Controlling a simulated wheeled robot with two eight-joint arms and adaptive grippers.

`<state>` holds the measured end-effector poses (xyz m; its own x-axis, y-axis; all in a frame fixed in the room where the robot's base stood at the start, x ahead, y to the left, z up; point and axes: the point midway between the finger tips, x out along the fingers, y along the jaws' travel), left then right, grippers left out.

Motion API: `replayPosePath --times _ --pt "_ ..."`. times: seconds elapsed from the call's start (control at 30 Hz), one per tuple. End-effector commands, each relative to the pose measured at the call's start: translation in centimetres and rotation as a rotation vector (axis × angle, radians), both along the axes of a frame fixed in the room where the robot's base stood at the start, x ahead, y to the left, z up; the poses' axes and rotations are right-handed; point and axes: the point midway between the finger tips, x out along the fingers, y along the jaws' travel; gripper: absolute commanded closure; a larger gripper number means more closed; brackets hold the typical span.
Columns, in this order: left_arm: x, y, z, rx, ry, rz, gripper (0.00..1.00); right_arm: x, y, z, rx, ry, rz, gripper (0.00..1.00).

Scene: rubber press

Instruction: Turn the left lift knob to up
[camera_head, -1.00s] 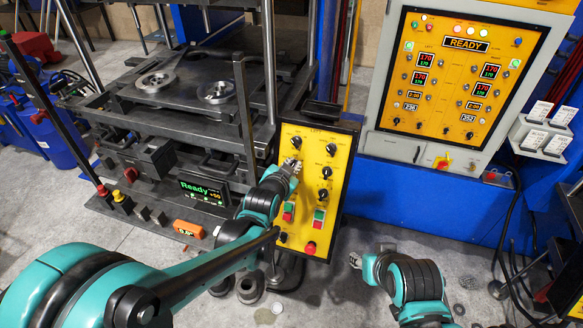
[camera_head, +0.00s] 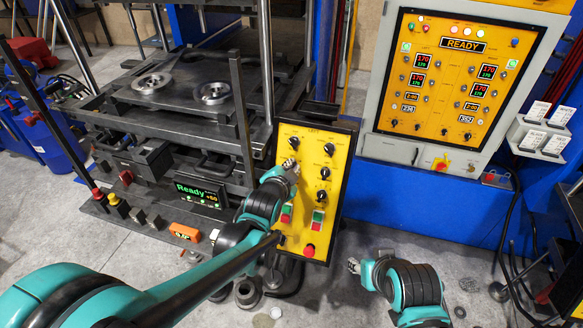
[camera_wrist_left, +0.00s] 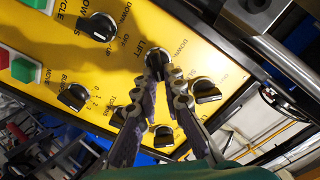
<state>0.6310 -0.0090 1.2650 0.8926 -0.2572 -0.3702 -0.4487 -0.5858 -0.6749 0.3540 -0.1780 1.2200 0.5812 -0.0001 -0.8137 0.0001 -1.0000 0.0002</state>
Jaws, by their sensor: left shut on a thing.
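The yellow control panel (camera_head: 311,177) carries several black knobs and red and green buttons. My left gripper (camera_head: 291,166) is at its upper left part and covers the left lift knob in the head view. In the left wrist view the lift knob (camera_wrist_left: 157,60) sits between the fingertips of my left gripper (camera_wrist_left: 158,72), under the word LIFT. The fingers are shut on it. Which way its pointer faces is hard to tell. My right gripper (camera_head: 353,265) hangs low over the floor, right of the panel, away from it. Its finger opening is too small to judge.
Other knobs lie close by, such as one (camera_wrist_left: 204,90) right of the fingers and one (camera_wrist_left: 97,26) at upper left. The press bed (camera_head: 185,95) stands left of the panel. A larger ready panel (camera_head: 447,75) is at the right. The floor below is partly clear.

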Motion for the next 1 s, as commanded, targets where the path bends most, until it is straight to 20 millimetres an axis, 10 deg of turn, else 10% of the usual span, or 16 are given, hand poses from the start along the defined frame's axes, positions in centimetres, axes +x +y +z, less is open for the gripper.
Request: replayPosePath --times 0.2,0.3,0.67,1.0 --pt "0.0 0.0 0.0 0.001 0.000 0.000 1.00 0.0 0.0 0.0 0.000 0.000 0.000 0.60" --pt "0.0 0.0 0.0 0.000 0.000 0.000 0.70 0.0 0.0 0.0 0.000 0.000 0.000 0.60" --pt "-0.3 0.1 0.1 -0.001 0.000 0.000 0.70 0.0 0.0 0.0 0.000 0.000 0.000 0.60" --pt "-5.2 1.5 2.1 0.000 0.001 -0.001 0.70 0.0 0.0 0.0 0.000 0.000 0.000 0.60"
